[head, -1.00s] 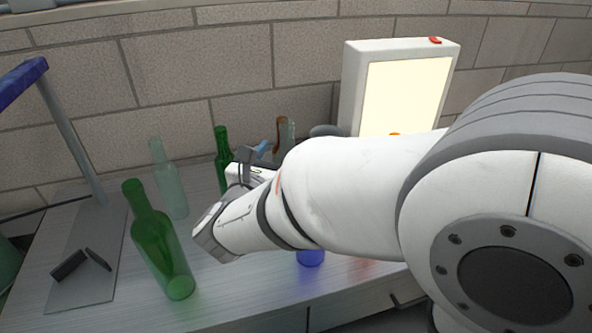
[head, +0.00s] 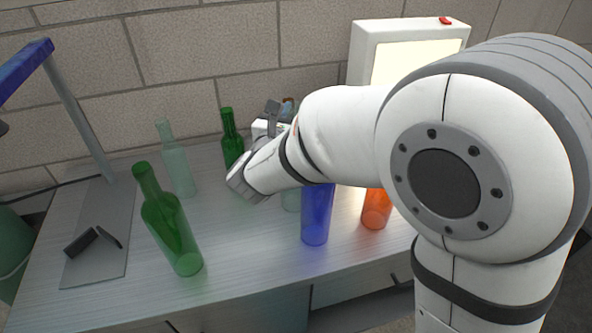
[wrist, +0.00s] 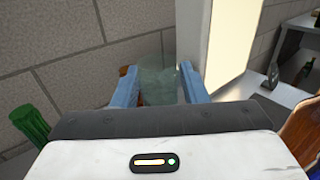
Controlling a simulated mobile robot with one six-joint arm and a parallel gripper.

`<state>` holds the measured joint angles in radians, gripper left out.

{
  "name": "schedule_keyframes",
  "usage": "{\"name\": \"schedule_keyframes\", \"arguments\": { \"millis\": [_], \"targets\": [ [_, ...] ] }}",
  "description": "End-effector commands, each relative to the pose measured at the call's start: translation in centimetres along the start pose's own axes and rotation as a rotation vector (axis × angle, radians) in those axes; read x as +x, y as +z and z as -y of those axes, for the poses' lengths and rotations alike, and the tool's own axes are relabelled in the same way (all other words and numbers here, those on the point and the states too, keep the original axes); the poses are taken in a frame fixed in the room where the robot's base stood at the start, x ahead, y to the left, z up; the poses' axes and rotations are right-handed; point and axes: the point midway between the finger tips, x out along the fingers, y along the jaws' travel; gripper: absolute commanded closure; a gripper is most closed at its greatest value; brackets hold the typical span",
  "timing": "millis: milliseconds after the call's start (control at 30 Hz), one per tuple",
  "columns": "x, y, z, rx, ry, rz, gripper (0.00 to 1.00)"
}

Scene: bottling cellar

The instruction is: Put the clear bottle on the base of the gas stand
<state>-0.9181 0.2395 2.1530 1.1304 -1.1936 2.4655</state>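My gripper (wrist: 155,84) is at the back of the bench, its two blue fingers apart. A pale, see-through glass (wrist: 159,82) shows between them in the wrist view; I cannot tell whether they touch it. In the head view my arm hides most of this spot. A pale, nearly clear bottle (head: 178,165) stands upright at the back left, and part of another pale glass (head: 291,198) shows under my arm. The gas stand is at the left: a flat grey base (head: 95,268), a slanting post (head: 80,115) and a blue top (head: 28,72).
Two green bottles stand near the left pale bottle, one in front (head: 168,222) and one behind (head: 231,140). A blue bottle (head: 317,218) and an orange one (head: 376,208) stand below my arm. A dark bracket (head: 92,240) sits on the stand's base. A lit panel (head: 400,60) stands behind.

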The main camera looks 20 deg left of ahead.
Motion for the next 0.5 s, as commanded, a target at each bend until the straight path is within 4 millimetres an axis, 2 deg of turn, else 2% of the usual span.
{"name": "schedule_keyframes", "arguments": {
  "millis": [33,400,500],
  "targets": [
    [-0.02,0.01,-0.01,0.000,0.000,0.000,0.65],
    [-0.05,0.01,-0.04,0.000,0.001,0.000,0.95],
    [-0.06,0.01,-0.05,0.000,0.001,0.000,1.00]
  ]
}}
